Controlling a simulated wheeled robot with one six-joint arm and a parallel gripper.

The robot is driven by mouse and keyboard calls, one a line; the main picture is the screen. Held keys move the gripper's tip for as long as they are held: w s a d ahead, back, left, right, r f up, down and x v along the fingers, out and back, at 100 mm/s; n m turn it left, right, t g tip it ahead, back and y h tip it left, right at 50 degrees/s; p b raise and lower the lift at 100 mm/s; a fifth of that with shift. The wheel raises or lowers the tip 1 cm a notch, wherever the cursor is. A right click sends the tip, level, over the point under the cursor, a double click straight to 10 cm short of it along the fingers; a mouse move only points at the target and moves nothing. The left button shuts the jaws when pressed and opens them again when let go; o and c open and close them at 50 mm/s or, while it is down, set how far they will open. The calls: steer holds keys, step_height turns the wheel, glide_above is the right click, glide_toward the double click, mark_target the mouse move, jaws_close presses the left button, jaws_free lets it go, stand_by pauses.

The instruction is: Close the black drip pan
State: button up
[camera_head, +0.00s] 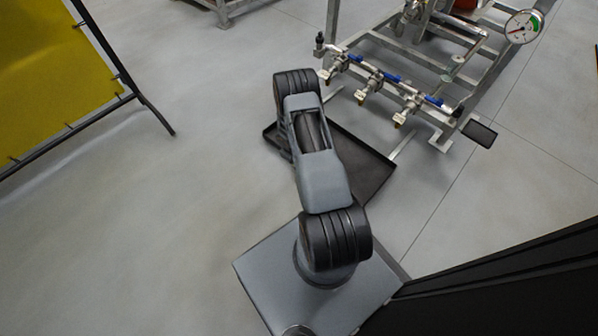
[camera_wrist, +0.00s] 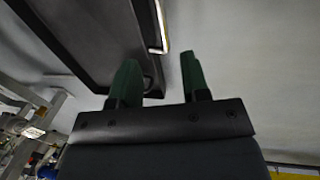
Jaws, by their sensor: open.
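The black drip pan (camera_head: 362,165) is a shallow, wide tray standing out from the pipe skid, low over the floor. My arm hides part of its middle and left side in the head view. In the wrist view the pan (camera_wrist: 95,35) fills the upper left, with a pale metal strip along its edge. My gripper (camera_wrist: 160,76) is open, with two green fingers apart. The left finger overlaps the pan and the right finger is over bare floor, with the pan's edge between them in the picture. I cannot tell whether they touch it. The gripper is hidden in the head view.
The metal pipe skid (camera_head: 440,85) with blue-handled valves (camera_head: 370,75) and a round gauge (camera_head: 523,27) stands behind the pan. A yellow screen (camera_head: 55,75) in a black frame is at left. A dark panel (camera_head: 510,290) is at lower right. Floor left of the pan is clear.

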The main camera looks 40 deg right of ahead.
steer(key=f+b, duration=0.1)
steer(key=f, duration=0.3)
steer(key=d+f+b, duration=0.1)
steer(key=f+b, duration=0.1)
steer(key=f, duration=0.2)
steer(key=d+f+b, duration=0.1)
steer(key=f+b, duration=0.1)
steer(key=f, duration=0.2)
steer(key=shift+w+d+f, duration=0.15)
steer(key=shift+w, duration=0.05)
jaws_close()
